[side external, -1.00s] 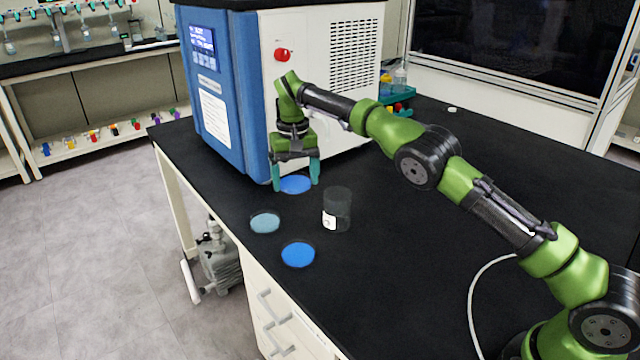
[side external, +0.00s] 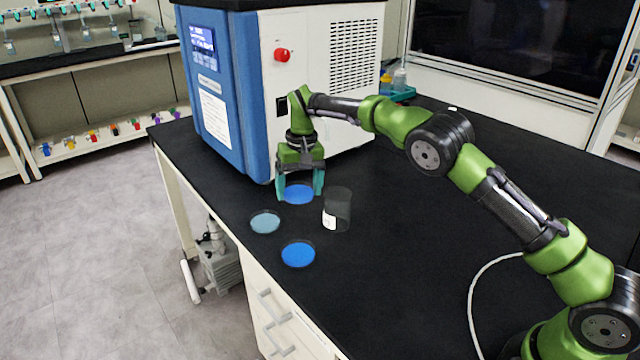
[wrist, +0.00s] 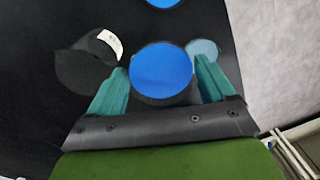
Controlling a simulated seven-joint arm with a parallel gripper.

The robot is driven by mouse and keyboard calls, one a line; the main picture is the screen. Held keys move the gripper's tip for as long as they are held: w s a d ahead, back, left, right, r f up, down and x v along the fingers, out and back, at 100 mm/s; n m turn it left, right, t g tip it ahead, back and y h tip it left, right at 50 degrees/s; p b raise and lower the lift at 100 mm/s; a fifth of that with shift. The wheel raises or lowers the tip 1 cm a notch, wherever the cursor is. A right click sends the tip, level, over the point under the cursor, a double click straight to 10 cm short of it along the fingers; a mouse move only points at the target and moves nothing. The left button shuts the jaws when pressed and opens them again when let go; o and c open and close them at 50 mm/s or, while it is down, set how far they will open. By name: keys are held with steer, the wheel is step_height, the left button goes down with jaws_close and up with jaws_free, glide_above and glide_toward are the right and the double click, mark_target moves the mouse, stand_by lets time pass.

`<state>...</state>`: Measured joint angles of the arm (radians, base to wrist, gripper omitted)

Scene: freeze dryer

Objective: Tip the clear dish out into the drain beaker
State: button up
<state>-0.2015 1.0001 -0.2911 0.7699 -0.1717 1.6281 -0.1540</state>
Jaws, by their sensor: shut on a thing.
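My gripper (side external: 300,193) is shut on a round dish with a bright blue surface (side external: 298,194), close by the freeze dryer. In the wrist view this blue dish (wrist: 160,70) lies level between the two teal fingers. I cannot tell whether it touches the bench. The dark see-through beaker (side external: 337,210) with a white label stands upright just right of the held dish; the wrist view shows it at the left (wrist: 88,68). A pale blue-grey dish (side external: 265,222) and a second bright blue dish (side external: 298,254) sit on the bench nearer the front edge.
The blue and white freeze dryer (side external: 230,100) stands right behind my gripper, with a red knob (side external: 282,55) on its side. The black bench (side external: 420,270) is clear right of the beaker. A teal tray with bottles (side external: 400,92) is at the back.

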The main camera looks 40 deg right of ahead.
mark_target(304, 196)
steer(key=shift+s+d+r+t+y, duration=0.3)
steer(key=shift+d+r+y, duration=0.2)
steer(key=shift+r, duration=0.15)
steer(key=shift+s+d+r, duration=0.1)
steer(key=shift+d+r, duration=0.15)
steer(key=shift+s+d+r+t+y, duration=0.2)
steer(key=shift+d+r+t+y, duration=0.1)
steer(key=shift+d+r+y, duration=0.15)
steer(key=shift+s+d+r+y, duration=0.2)
steer(key=shift+d+r+y, duration=0.05)
steer(key=shift+r+y, duration=0.2)
steer(key=shift+s+d+f+t+y+b, duration=0.15)
steer(key=shift+s+d+f+t+y, duration=0.15)
steer(key=shift+d+y, duration=0.15)
steer(key=shift+s+d+f+t+y+b, duration=0.15)
steer(key=shift+s+d+f+t+y, duration=0.05)
steer(key=shift+d+f+t+y, duration=0.2)
stand_by(1.6)
steer(key=shift+s+d+r+y, duration=0.15)
steer(key=shift+s+d+y, duration=0.05)
steer(key=shift+d+y, duration=0.2)
steer(key=shift+s+d+r+y, duration=0.15)
steer(key=shift+s+d+y, duration=0.1)
steer(key=shift+d, duration=0.25)
stand_by(1.5)
steer(key=shift+s+d+t+y, duration=0.1)
steer(key=shift+d+t+y, duration=0.15)
steer(key=shift+t+y, duration=0.2)
stand_by(0.9)
